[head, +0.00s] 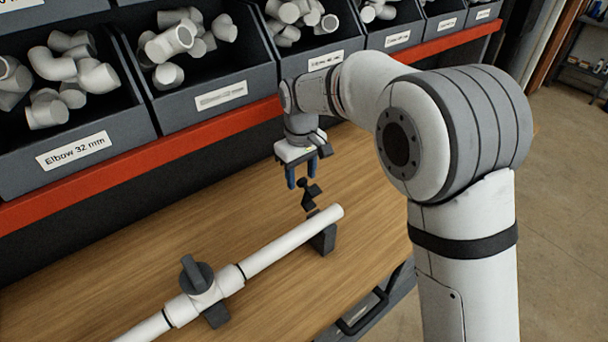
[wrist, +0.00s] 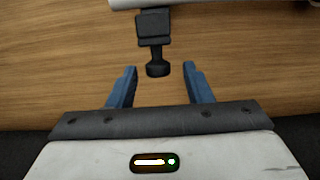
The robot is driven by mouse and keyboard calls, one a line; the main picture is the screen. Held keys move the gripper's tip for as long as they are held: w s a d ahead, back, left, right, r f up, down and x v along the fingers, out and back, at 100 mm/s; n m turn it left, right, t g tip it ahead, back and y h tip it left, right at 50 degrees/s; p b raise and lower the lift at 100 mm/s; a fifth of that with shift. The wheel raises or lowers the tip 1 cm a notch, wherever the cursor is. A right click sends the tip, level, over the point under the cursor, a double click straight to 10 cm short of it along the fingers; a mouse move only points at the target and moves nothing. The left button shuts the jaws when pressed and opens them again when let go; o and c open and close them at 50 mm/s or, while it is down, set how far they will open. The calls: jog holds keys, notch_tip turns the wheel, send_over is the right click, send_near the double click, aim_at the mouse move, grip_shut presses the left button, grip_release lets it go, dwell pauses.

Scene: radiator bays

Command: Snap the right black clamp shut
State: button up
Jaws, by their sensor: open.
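The right black clamp (head: 309,193) is at the right end of the white pipe (head: 290,240), over a dark support block (head: 323,238). Its arm stands up and away from the pipe on the side towards the bins, so it looks open. My gripper (head: 301,182) is just behind it with blue fingers apart and empty. In the wrist view, the clamp's knob (wrist: 157,67) lies between the fingertips of my gripper (wrist: 159,69), with a visible gap on each side. The clamp's wider part (wrist: 153,27) reaches towards the pipe (wrist: 215,4) at the top.
Grey bins (head: 75,150) of white fittings stand behind a red rail (head: 150,155). The wooden bench top (head: 130,250) is clear around the pipe. A drawer handle (head: 362,312) shows at the front edge.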

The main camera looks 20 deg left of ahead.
jog(key=shift+f, duration=0.6)
grip_shut()
